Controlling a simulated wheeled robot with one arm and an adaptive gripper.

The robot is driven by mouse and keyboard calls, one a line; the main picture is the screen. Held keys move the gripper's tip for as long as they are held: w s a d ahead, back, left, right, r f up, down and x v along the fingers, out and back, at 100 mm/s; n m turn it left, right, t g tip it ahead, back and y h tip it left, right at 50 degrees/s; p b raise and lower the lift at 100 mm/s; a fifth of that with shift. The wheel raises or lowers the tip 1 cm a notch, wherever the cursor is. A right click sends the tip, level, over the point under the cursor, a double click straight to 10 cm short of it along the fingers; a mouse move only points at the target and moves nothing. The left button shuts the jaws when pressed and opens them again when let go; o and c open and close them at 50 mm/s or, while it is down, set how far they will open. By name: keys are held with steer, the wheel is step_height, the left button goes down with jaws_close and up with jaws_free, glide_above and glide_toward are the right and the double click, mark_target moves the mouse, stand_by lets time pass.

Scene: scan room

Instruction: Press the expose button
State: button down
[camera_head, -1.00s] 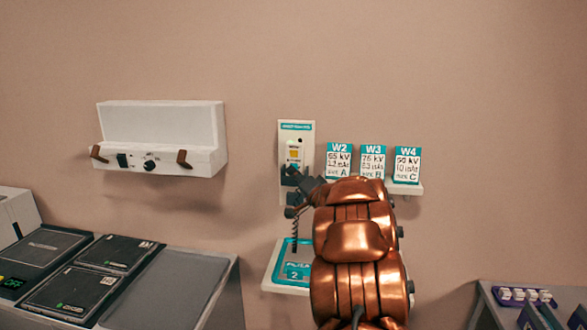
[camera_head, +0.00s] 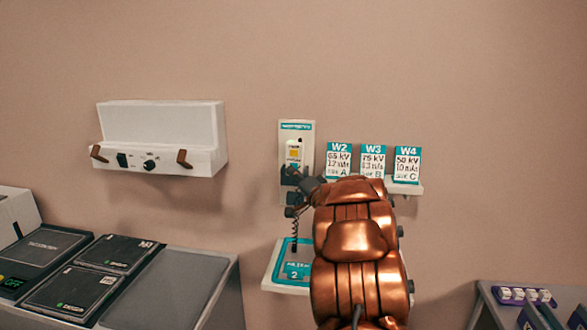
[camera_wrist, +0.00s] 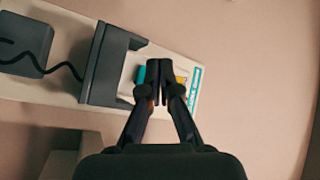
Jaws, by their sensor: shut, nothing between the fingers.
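The white wall control panel (camera_head: 309,137) has a teal header, a small round lamp near the top and a yellow square (camera_head: 294,153). Its lettering is too small to read, so I cannot tell which control is the expose button. In the wrist view the panel (camera_wrist: 190,98) lies sideways, with a teal patch (camera_wrist: 141,74) and a yellow patch (camera_wrist: 180,79) on either side of my fingertips. My gripper (camera_wrist: 158,72) is shut and empty, with its tips in front of the panel face between these patches. Whether they touch it is unclear. The fingertips hide what lies behind them.
A dark bracket (camera_wrist: 105,65) stands out from the panel close to my fingers, with a dark box (camera_wrist: 25,45) and cord beyond. Cards W2 (camera_head: 339,160), W3 and W4 stand on a shelf to the right. A white wall unit (camera_head: 160,135) hangs left.

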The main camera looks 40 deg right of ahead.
steer(key=shift+w+d+p, duration=0.1)
steer(key=shift+p, duration=0.2)
steer(key=shift+w+d+p, duration=0.15)
steer(key=shift+d+p, duration=0.1)
steer(key=shift+p, duration=0.1)
steer(key=shift+w+d+p, duration=0.25)
steer(key=shift+d+p, duration=0.05)
steer(key=shift+p, duration=0.1)
stand_by(0.8)
stand_by(0.3)
steer(key=shift+s+a, duration=0.5)
steer(key=shift+a, duration=0.2)
